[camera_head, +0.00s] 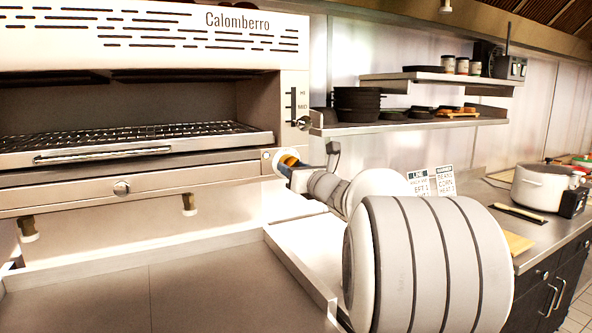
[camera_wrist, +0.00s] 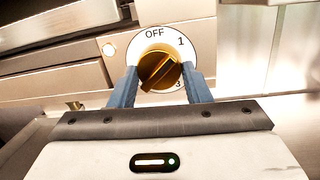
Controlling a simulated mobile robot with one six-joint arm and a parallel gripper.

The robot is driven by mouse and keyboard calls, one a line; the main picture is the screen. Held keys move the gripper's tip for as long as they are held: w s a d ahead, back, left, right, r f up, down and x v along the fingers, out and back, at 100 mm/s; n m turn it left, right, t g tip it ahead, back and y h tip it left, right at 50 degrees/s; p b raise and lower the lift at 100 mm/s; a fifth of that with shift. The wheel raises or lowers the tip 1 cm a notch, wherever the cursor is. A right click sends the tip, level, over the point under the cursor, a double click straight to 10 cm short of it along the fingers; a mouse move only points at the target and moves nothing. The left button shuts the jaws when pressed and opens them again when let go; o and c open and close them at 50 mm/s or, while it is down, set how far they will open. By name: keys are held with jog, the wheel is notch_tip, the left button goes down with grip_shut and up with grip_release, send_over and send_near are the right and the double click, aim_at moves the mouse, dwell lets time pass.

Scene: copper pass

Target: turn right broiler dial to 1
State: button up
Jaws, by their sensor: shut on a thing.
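The right broiler dial (camera_wrist: 160,70) is a brass knob on a white plate marked OFF, 1 and 3. It sits at the broiler's lower right corner, and in the head view it shows as a small yellow spot (camera_head: 289,160). Its raised grip lies diagonally, from lower left to upper right, roughly towards the 1; which end is the pointer I cannot tell. My gripper (camera_wrist: 160,76) is shut on the dial, with one blue finger on each side. The finger on the right partly covers the plate near the 3. In the head view my arm hides the dial's lower right.
A pot (camera_head: 540,186) stands on the right counter. The lower left counter is clear.

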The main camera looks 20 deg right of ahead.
jog(key=o, duration=1)
jog(key=s, duration=0.5)
jog(key=s+b, duration=0.1)
jog(key=s, duration=0.1)
jog(key=shift+s+d+f, duration=0.35)
jog(key=shift+d, duration=0.05)
